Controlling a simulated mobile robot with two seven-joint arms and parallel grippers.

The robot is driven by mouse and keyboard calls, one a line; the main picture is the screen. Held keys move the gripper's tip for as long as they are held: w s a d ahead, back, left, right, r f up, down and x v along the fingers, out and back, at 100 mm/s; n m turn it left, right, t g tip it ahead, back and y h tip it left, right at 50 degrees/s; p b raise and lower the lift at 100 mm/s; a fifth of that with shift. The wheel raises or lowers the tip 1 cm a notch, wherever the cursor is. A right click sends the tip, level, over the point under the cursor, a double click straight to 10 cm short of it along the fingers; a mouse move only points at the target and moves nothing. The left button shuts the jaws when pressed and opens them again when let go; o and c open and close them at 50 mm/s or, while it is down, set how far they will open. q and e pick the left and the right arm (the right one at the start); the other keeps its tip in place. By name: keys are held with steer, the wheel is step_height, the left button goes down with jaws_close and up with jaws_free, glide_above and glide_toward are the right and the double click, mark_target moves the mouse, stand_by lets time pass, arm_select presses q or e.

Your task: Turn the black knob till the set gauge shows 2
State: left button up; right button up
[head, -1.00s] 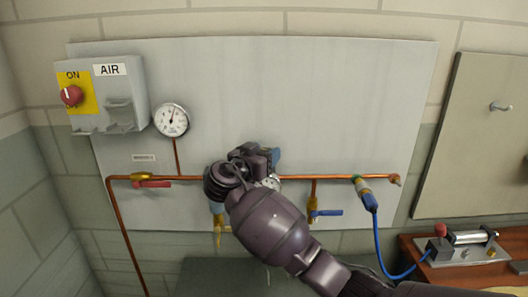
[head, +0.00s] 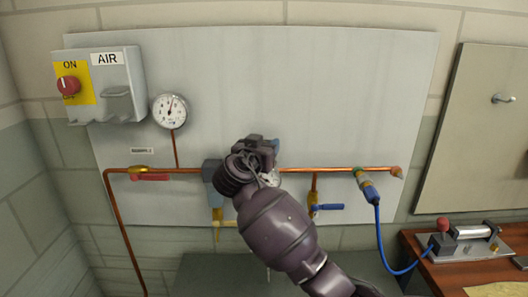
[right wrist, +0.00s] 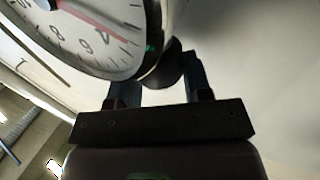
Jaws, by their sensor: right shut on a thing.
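My right gripper (head: 268,148) is at the regulator on the copper pipe. In the right wrist view its two fingers (right wrist: 168,85) are closed around the dark knob (right wrist: 165,68), which is mostly hidden between them. The set gauge (right wrist: 75,45) fills the upper left of that view, just beside the fingers. It has a white face and a red needle pointing to the lower right, close to a blurred numeral that I cannot read surely. In the head view my gripper mostly covers this gauge; a small pale part (head: 271,178) shows. My left gripper is not in view.
A second round gauge (head: 170,111) stands above the pipe (head: 340,171) at left. A red-handled valve (head: 150,177), a blue-handled valve (head: 328,207) and a blue hose (head: 380,235) are nearby. An AIR switch box (head: 120,75) hangs upper left. A bench (head: 450,275) is at lower right.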

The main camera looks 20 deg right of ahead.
steer(key=shift+s+d+n+t+y, duration=0.1)
steer(key=shift+n+t+y, duration=0.7)
steer(key=shift+y, duration=0.4)
steer(key=n+t+y+p, duration=0.1)
steer(key=n+y, duration=0.1)
steer(key=shift+d+r+y, duration=0.1)
steer(key=shift+d+y, duration=0.05)
steer(key=shift+y, duration=0.15)
steer(key=shift+d+n+t+y+p, duration=0.1)
steer(key=shift+n+t+y+p, duration=0.4)
steer(key=shift+n+y+p, duration=0.5)
steer(key=shift+y, duration=0.6)
steer(key=shift+n+y+p, duration=0.5)
steer(key=shift+n+y, duration=0.2)
steer(key=shift+y, duration=0.3)
steer(key=shift+d+n+y, duration=0.1)
steer(key=shift+n+y, duration=0.6)
steer(key=shift+y, duration=0.4)
arm_select(q)
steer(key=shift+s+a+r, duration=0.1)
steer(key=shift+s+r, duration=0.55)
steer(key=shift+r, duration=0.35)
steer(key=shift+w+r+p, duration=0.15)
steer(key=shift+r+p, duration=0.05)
steer(key=shift+p, duration=0.1)
arm_select(e)
steer(key=shift+n+y, duration=0.3)
steer(key=shift+y, duration=0.1)
steer(key=o, duration=0.6)
